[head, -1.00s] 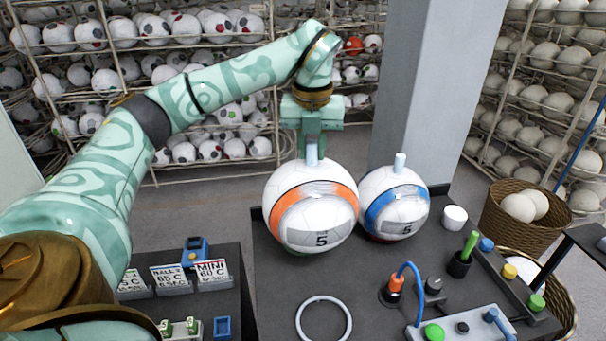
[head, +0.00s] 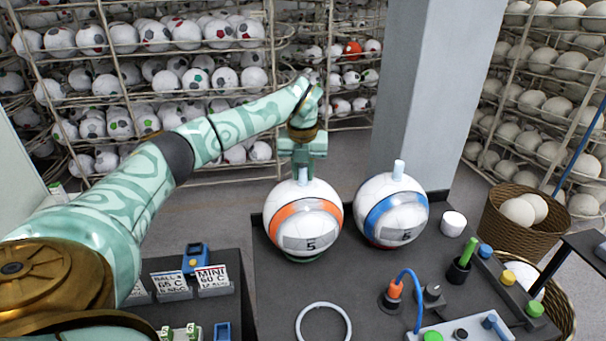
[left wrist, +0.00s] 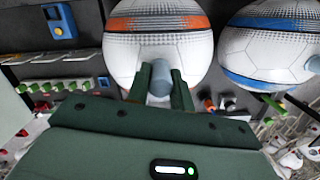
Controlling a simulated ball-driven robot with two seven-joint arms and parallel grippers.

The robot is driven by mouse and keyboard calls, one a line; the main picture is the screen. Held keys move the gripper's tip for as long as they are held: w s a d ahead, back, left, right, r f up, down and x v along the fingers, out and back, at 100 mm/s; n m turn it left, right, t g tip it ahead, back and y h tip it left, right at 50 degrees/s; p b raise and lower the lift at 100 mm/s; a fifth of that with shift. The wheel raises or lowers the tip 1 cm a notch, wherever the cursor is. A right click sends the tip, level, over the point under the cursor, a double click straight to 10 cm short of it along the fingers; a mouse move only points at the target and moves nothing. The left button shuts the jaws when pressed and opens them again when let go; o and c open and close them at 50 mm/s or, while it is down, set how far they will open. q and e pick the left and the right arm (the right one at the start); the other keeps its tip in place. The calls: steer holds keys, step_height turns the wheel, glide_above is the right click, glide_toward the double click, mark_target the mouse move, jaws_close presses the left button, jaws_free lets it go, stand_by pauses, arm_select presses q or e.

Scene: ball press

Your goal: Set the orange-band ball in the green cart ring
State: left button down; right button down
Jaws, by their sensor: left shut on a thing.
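The orange-band ball (head: 306,215) is white with an orange band, a grey patch marked 5 and a pale peg on top. My left gripper (head: 303,170) is above it, shut on that peg. The left wrist view shows the peg (left wrist: 161,75) between the two green fingers and the ball (left wrist: 160,45) beyond them. A bit of the green ring (head: 291,267) shows under the ball's lower edge on the dark cart top (head: 345,275). The ball hides most of this ring, and I cannot tell whether they touch. My right gripper is not in view.
A blue-band ball (head: 392,210) stands close on the right, with a narrow gap. A pale empty ring (head: 323,322) lies at the front. A white cup (head: 453,224), a green-handled tool (head: 463,258) and a control box (head: 460,332) occupy the right side.

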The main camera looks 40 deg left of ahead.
arm_select(q)
steer(key=shift+f, duration=0.65)
steer(key=shift+f, duration=0.15)
steer(key=c, duration=1.2)
jaws_free()
steer(key=shift+f, duration=0.1)
steer(key=shift+c, duration=0.2)
step_height(320, 180, up, 12)
steer(key=s, duration=0.1)
steer(key=shift+d+r, duration=0.25)
steer(key=shift+d, duration=0.2)
